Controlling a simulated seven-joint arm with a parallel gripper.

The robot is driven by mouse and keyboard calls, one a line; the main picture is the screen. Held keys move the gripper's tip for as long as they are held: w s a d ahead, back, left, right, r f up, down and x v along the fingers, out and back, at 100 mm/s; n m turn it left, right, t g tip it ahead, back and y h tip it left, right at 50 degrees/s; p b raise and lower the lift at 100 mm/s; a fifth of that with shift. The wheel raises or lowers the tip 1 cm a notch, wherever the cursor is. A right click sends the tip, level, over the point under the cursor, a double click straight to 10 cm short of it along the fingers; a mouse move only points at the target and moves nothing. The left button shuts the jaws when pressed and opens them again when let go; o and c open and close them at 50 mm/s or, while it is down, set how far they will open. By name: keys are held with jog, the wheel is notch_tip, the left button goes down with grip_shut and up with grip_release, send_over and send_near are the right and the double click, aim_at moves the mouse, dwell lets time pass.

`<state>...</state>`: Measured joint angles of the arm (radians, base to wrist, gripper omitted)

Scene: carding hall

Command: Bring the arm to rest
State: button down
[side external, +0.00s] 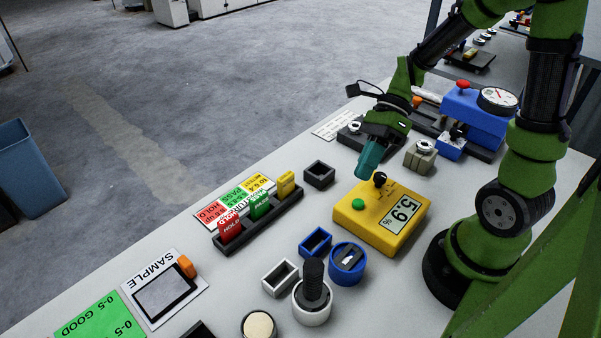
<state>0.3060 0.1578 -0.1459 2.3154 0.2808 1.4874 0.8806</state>
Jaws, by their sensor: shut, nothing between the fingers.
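My arm is green with black joints, and it reaches over the table (100,280) from the right. My gripper (364,172), with teal fingers, points down and left. Its fingers are together with nothing held. The fingertips are just behind the yellow meter (350,222) in the picture, close to the black knob (380,179) on it. I cannot tell whether they touch anything. The meter's display reads 5.9 %, and a green button (358,204) sits on its top.
A rack (262,218) holds red, green and yellow tags. Small black (319,174), blue (315,243) and white (280,278) boxes stand nearby. A blue device with a dial (497,99) stands behind. A SAMPLE card (160,260) lies left. Open floor (200,90) lies beyond the table.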

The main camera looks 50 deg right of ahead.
jog(key=shift+s+d+f+n+h, duration=0.15)
jog(key=shift+d+f+n+h, duration=0.2)
jog(key=shift+n, duration=0.45)
jog(key=shift+s+d+n+h, duration=0.1)
jog(key=shift+n+h, duration=0.15)
jog(key=shift+n, duration=0.35)
jog(key=shift+s+d+n+h, duration=0.1)
jog(key=shift+n+h, duration=0.1)
jog(key=shift+n, duration=0.4)
notch_tip(320, 180, up, 13)
jog(key=a+n+t+h, duration=0.2)
jog(key=n+t+h, duration=0.3)
jog(key=n, duration=1.2)
jog(key=t, duration=0.3)
jog(key=shift+s+a, duration=0.25)
jog(key=shift+a, duration=0.15)
